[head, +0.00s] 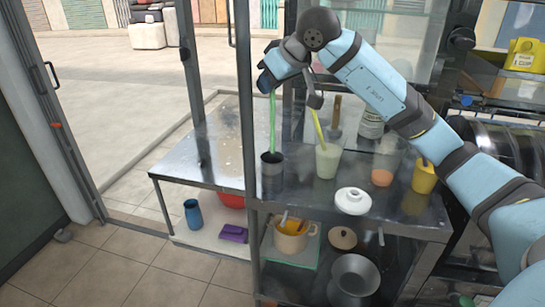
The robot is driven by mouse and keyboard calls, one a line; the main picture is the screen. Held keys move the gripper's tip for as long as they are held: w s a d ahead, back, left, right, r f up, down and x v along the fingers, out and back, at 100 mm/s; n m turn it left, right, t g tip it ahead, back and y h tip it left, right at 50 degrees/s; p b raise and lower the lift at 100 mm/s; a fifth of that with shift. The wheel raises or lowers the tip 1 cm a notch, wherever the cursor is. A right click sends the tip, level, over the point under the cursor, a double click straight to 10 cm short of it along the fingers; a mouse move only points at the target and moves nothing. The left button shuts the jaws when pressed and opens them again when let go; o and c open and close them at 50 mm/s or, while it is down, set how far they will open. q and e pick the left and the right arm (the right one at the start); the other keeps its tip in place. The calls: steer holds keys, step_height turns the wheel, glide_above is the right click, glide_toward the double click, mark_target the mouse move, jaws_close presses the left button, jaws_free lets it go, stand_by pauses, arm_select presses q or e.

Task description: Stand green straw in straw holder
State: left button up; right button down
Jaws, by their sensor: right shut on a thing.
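The green straw (272,122) hangs nearly upright from my right gripper (267,84), which is shut on its upper end. A dark metal cup (272,167), which looks like the straw holder, stands on the metal counter directly below. The straw's lower end meets the cup's mouth in the picture; I cannot tell whether it is inside or just above. My right arm reaches in from the right, over the counter. My left gripper is not in view.
A glass of pale green drink (327,160) with a yellow straw (318,128) stands right of the cup. A dark post (245,120) rises left of the cup.

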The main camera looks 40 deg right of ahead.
step_height(320, 180, down, 9)
steer(key=b, duration=0.7)
steer(key=shift+f, duration=0.2)
steer(key=c, duration=1.1)
jaws_free()
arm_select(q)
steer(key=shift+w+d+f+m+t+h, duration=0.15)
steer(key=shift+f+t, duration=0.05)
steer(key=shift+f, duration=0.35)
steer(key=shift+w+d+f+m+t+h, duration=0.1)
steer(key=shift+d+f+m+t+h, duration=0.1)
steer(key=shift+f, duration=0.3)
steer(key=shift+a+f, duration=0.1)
